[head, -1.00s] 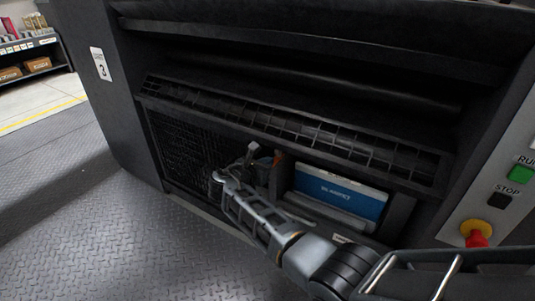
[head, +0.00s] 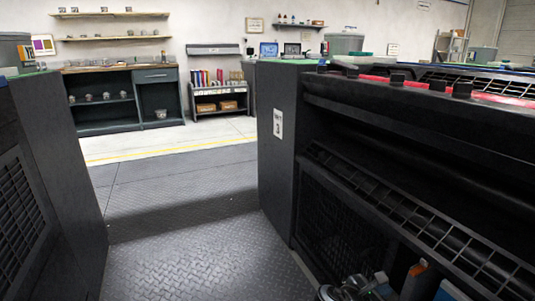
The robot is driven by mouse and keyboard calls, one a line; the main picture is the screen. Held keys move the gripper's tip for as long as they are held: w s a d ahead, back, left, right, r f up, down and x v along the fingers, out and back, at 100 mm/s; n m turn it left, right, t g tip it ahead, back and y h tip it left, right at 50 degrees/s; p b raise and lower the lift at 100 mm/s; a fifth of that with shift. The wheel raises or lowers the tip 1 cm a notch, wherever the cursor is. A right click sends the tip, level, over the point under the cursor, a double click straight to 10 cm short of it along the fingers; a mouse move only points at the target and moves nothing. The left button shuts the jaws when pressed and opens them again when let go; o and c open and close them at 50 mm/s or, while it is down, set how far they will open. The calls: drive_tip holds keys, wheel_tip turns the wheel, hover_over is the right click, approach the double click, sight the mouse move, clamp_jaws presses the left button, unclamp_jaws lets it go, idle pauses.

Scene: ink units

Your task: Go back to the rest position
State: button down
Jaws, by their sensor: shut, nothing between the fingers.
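My gripper (head: 350,287) shows only in part at the bottom edge of the head view, low in front of the dark ink unit (head: 277,185) marked 3. It is shut and holds nothing. Most of my arm is below the frame. Just right of the gripper, inside the unit's lower opening, are an orange-topped item (head: 417,270) and the blue box (head: 447,291), both cut off by the frame edge.
Another dark unit (head: 60,170) stands at the left. Between the units a bare metal-plate floor (head: 190,230) runs to a yellow line. Beyond are a dark workbench (head: 122,98), a shelf rack (head: 218,92) with boxes, and wall shelves (head: 112,38).

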drive_tip(key=s+a+f+m+t+y, duration=0.1)
drive_tip(key=s+a+f+m+y, duration=0.15)
drive_tip(key=s+f, duration=0.45)
drive_tip(key=s+a+f+m+t+y, duration=0.1)
drive_tip(key=s+a+f+y, duration=0.4)
drive_tip(key=s, duration=0.4)
drive_tip(key=s+a+r+m+t+y, duration=0.15)
drive_tip(key=s+m, duration=0.25)
drive_tip(key=s, duration=0.5)
drive_tip(key=s+a+r+m+t+y, duration=0.1)
drive_tip(key=s+a+r+m+y, duration=0.15)
drive_tip(key=s, duration=0.65)
drive_tip(key=s+r+m+t, duration=0.2)
drive_tip(key=s+r+m, duration=0.45)
drive_tip(key=r, duration=0.55)
drive_tip(key=s+r+m+t, duration=0.3)
drive_tip(key=s+r+m, duration=0.3)
drive_tip(key=r, duration=0.6)
wheel_tip(320, 180, up, 24)
drive_tip(key=s+p, duration=0.1)
drive_tip(key=p, duration=2.2)
drive_tip(key=shift+d+n+y, duration=0.35)
drive_tip(key=shift+n+y, duration=0.1)
drive_tip(key=shift+r, duration=0.1)
